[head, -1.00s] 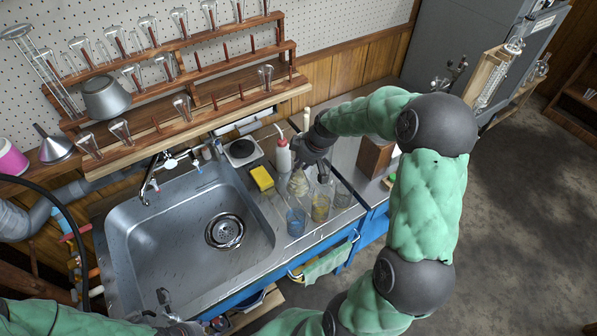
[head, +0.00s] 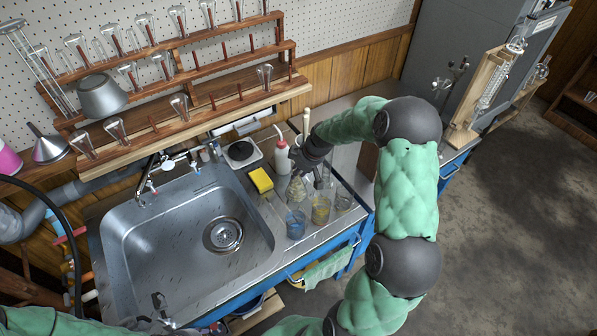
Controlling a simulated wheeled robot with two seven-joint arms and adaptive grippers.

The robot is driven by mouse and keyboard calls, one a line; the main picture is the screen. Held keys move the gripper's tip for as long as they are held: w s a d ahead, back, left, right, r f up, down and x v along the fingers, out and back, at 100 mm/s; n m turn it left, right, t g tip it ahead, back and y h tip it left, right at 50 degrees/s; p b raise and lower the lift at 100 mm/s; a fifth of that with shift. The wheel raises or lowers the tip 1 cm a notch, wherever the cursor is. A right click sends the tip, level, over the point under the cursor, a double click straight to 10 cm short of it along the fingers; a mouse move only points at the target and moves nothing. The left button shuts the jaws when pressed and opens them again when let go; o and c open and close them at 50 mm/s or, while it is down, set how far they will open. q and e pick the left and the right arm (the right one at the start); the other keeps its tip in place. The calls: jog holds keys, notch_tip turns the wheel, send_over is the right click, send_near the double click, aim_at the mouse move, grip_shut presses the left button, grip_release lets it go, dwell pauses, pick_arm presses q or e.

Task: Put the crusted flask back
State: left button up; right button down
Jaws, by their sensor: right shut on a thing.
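The crusted flask (head: 297,190), a clear glass flask with a yellowish-brown crust, is at the counter strip right of the sink, behind the beakers. My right gripper (head: 306,168) is shut on its upper part from above, and the gripper hides the neck. I cannot tell whether the flask's base touches the counter. My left gripper (head: 162,308) is low over the sink's front edge, small and partly cut off by my arm; its jaw state is unclear.
A blue beaker (head: 296,225), a yellow beaker (head: 321,209) and a clear beaker (head: 344,199) stand close in front. A yellow sponge (head: 261,180) and a wash bottle (head: 282,157) are beside. The stepped wooden rack (head: 200,112) holds upturned flasks and has bare pegs. The sink (head: 160,245) is empty.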

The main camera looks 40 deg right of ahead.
jog(key=shift+f, duration=0.15)
jog(key=c, duration=1)
grip_release()
jog(key=p+v, duration=0.2)
jog(key=v, duration=1)
jog(key=shift+p, duration=0.3)
